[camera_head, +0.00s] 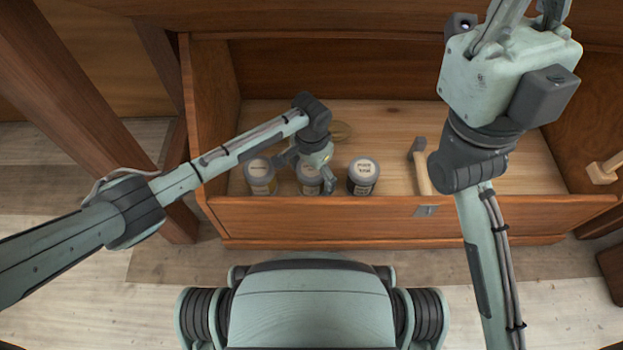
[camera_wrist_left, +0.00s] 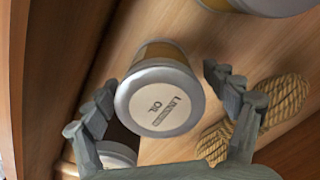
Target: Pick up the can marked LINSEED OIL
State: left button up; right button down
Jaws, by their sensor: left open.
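The can marked LINSEED OIL (camera_wrist_left: 160,99) has a pale lid and a yellowish-brown side. In the left wrist view it stands between the two fingers of my left gripper (camera_wrist_left: 153,105), which are spread and show gaps to the lid. In the head view this appears to be the middle can (camera_head: 309,187) in the open drawer, partly hidden under my left gripper (camera_head: 306,171). My right gripper (camera_head: 522,12) is raised at the top right, away from the cans; its fingertips are cut off by the picture edge.
The wooden drawer (camera_head: 400,218) also holds a left can (camera_head: 260,178), a right can (camera_head: 363,177) and a hammer (camera_head: 421,165). A coil of twine (camera_wrist_left: 282,98) lies close beside one finger. The drawer's front wall is near the cans. Its right part has bare floor.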

pick_arm(q)
jog(key=shift+c, duration=0.6)
jog(key=shift+r, duration=0.1)
jog(key=c, duration=1.6)
jog(key=shift+o, duration=0.2)
